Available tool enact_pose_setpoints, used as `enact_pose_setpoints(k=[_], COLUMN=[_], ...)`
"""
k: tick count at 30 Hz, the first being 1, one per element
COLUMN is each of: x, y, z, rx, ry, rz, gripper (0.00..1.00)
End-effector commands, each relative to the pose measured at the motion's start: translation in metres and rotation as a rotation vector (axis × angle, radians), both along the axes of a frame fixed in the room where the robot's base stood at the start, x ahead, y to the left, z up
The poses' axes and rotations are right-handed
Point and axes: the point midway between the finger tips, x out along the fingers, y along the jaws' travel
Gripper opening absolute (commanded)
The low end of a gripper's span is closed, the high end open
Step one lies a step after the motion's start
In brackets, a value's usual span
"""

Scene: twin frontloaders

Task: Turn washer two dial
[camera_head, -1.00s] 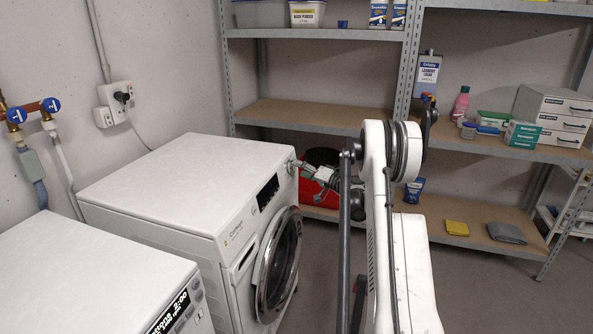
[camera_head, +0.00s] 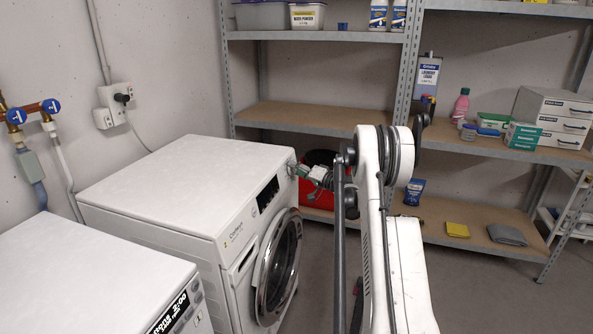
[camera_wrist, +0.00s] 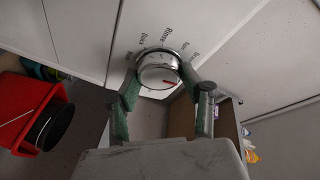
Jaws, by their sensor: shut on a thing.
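A white front-loading washer (camera_head: 150,190) stands in the middle left of the head view, with a dark display (camera_head: 268,194) and a round door (camera_head: 279,265). Its silver dial (camera_wrist: 158,69) has a red pointer mark and printed labels around it, one reading "Rinse". My gripper (camera_wrist: 159,82) has its green-padded fingers closed on either side of the dial's rim. In the head view my gripper (camera_head: 307,172) is at the far right end of the washer's panel, where the dial is mostly hidden.
A second white washer (camera_head: 90,275) stands nearer, at lower left, with a lit display. A red bin (camera_head: 316,214) is on the floor beyond my gripper; it also shows in the wrist view (camera_wrist: 32,110). Metal shelving (camera_head: 320,118) with boxes and bottles lines the back wall.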

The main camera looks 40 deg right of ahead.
Motion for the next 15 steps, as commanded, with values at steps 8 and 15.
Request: enact_pose_setpoints(k=[8, 15], x=[-0.0001, 0.0], y=[0.0003, 0.0004], z=[0.0006, 0.0013], rx=[0.048, 0.178], ry=[0.029, 0.109], rz=[-0.01, -0.037], gripper=[0.15, 0.15])
